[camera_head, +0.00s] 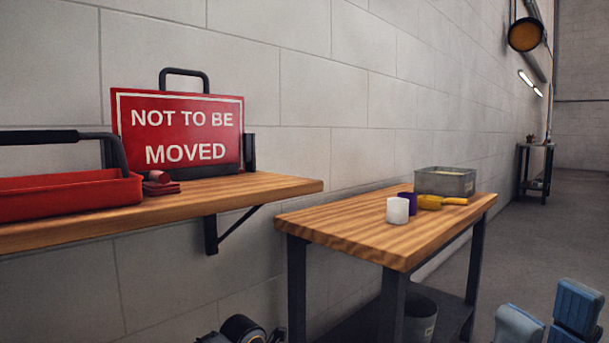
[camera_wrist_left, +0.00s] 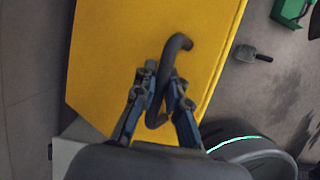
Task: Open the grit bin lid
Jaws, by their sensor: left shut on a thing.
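The yellow grit bin lid (camera_wrist_left: 115,45) fills the upper middle of the left wrist view, with a dark curved handle (camera_wrist_left: 178,45) on it. My left gripper (camera_wrist_left: 161,85) is shut on the handle, with its blue fingers on either side of the bar. From this view I cannot tell how far the lid is raised. The bin does not show in the head view. My right gripper (camera_head: 547,300) is at the lower right of the head view, its two blue fingers apart and nothing seen between them.
A wooden shelf (camera_head: 270,187) with a red sign (camera_head: 180,130) and red tray (camera_head: 70,195) is at left. A wooden table (camera_head: 340,225) holds cups and a metal box (camera_head: 445,182). A small shovel (camera_wrist_left: 250,53) and green box (camera_wrist_left: 290,10) lie on the floor.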

